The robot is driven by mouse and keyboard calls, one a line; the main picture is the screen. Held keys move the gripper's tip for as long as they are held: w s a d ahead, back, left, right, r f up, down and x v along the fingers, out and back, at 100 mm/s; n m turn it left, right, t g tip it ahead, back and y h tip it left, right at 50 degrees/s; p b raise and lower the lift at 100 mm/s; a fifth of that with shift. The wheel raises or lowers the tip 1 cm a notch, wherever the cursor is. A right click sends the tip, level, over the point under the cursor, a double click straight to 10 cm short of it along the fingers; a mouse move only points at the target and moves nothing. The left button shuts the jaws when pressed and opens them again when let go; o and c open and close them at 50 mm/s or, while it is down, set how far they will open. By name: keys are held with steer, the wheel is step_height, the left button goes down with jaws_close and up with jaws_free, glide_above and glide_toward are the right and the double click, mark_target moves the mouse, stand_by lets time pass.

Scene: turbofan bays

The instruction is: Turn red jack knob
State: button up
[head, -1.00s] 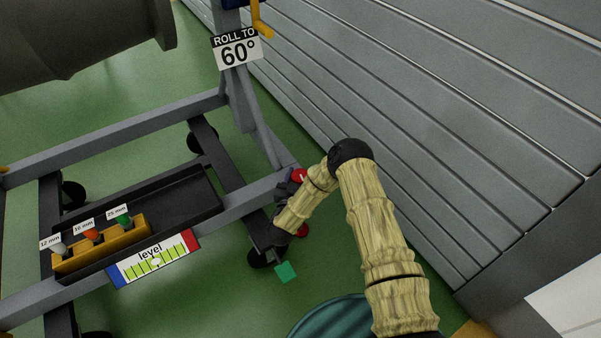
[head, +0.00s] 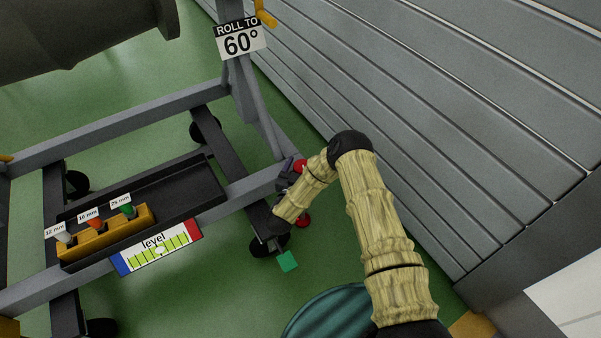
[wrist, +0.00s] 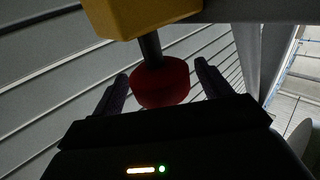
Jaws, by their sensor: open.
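The red jack knob (wrist: 160,84) hangs on a dark shaft under a yellow block (wrist: 150,15) in the wrist view. My gripper (wrist: 161,73) is open, with one finger on each side of the knob. Gaps show between the fingers and the knob, so I see no clear contact. In the head view my gripper (head: 286,178) is at the cart's near right corner, mostly hidden by my wrist. Two red parts show there, an upper one (head: 300,165) and a lower one (head: 303,221). I cannot tell which is the knob.
The cart's grey frame (head: 110,128) carries a level gauge (head: 157,247), a yellow socket holder (head: 105,238) and a "ROLL TO 60°" sign (head: 240,40). A grey slatted wall (head: 450,130) stands close on the right.

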steer(key=p+v, duration=0.7)
steer(key=v, duration=1)
steer(key=shift+s, duration=0.2)
steer(key=shift+w, duration=0.15)
